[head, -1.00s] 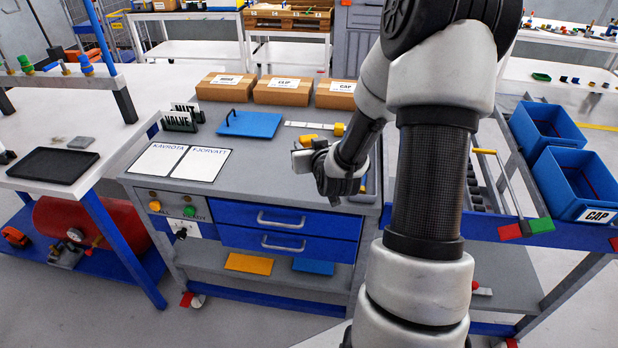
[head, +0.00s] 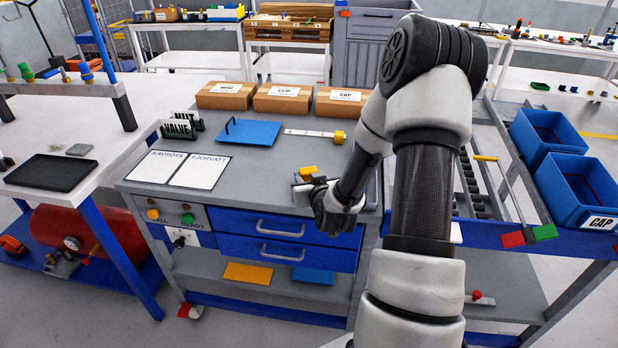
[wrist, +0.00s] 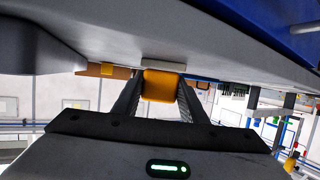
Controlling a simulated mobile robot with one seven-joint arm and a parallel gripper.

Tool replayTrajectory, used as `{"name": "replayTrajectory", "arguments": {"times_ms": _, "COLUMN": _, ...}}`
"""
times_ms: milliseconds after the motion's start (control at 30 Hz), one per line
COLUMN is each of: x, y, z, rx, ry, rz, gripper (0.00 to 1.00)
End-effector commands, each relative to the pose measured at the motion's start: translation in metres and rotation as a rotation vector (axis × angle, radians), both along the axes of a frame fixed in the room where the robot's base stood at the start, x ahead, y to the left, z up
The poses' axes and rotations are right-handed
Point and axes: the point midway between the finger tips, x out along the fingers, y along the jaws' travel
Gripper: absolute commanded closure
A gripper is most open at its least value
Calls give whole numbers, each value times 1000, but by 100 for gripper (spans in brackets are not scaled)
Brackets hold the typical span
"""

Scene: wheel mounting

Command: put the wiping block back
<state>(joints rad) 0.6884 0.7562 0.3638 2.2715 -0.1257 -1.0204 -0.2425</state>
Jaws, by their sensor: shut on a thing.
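The wiping block, a small orange-yellow block (head: 307,171), is at my gripper (head: 304,183) over the right front part of the grey workbench top (head: 262,172). In the wrist view the block (wrist: 158,86) sits between the two dark fingers of my gripper (wrist: 158,98), which is shut on it. A pale strip shows along the block's far side there, close to the grey surface; I cannot tell whether it touches. My wrist hides part of the bench around it.
A blue plate with a handle (head: 249,132), a pale strip with a yellow end (head: 313,134), two white sheets (head: 199,167) and cardboard boxes (head: 282,99) are on the bench. Blue bins (head: 572,185) stand at the right. The bench middle is clear.

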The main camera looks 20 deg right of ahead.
Motion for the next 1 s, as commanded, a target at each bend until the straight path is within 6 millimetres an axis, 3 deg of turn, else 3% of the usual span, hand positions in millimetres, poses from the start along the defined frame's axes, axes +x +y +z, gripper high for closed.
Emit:
{"name": "replayTrajectory", "arguments": {"times_ms": 33, "x": 0, "y": 0, "z": -1, "rx": 0, "ry": 0, "rz": 0, "gripper": 56}}
{"name": "replayTrajectory", "arguments": {"times_ms": 133, "x": 0, "y": 0, "z": -1, "rx": 0, "ry": 1, "rz": 0, "gripper": 43}}
{"name": "replayTrajectory", "arguments": {"times_ms": 500, "x": 0, "y": 0, "z": 6, "rx": 1, "ry": 1, "rz": 0, "gripper": 43}}
{"name": "replayTrajectory", "arguments": {"times_ms": 1000, "x": -81, "y": 16, "z": 34, "rx": -1, "ry": 1, "rz": -1, "gripper": 43}}
